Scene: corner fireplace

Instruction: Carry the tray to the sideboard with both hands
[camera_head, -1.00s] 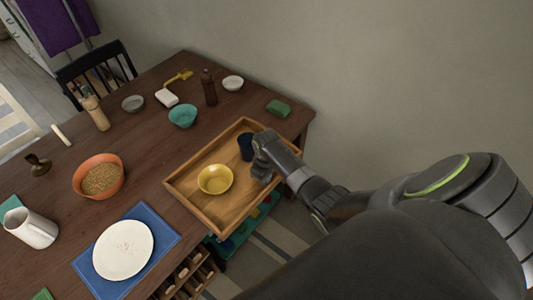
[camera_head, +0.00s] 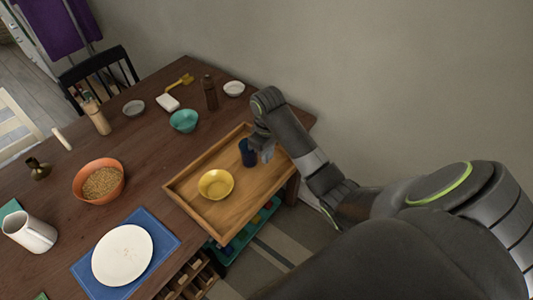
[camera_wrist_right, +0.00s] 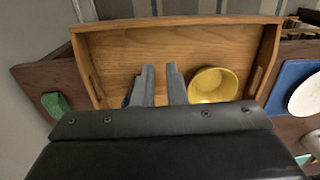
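The wooden tray (camera_head: 228,222) lies on the dark table, and its near side juts past the table edge. It also shows in the wrist view (camera_wrist_right: 180,21). In it are a yellow bowl (camera_head: 216,184) and a dark blue cup (camera_head: 247,153). My right gripper (camera_head: 267,152) is over the tray's right end, close beside the cup; contact cannot be told. In the right wrist view its two fingers (camera_wrist_right: 160,72) stand apart with an empty gap, pointing over the tray floor. The cup is mostly hidden there behind a finger. My left gripper is not in view. No sideboard is recognisable.
The table (camera_head: 150,180) also holds an orange bowl (camera_head: 82,193) of grain, a white plate (camera_head: 122,255) on a blue mat, a white jug (camera_head: 30,232), a teal bowl (camera_head: 184,121) and bottles. A chair (camera_head: 98,75) stands behind.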

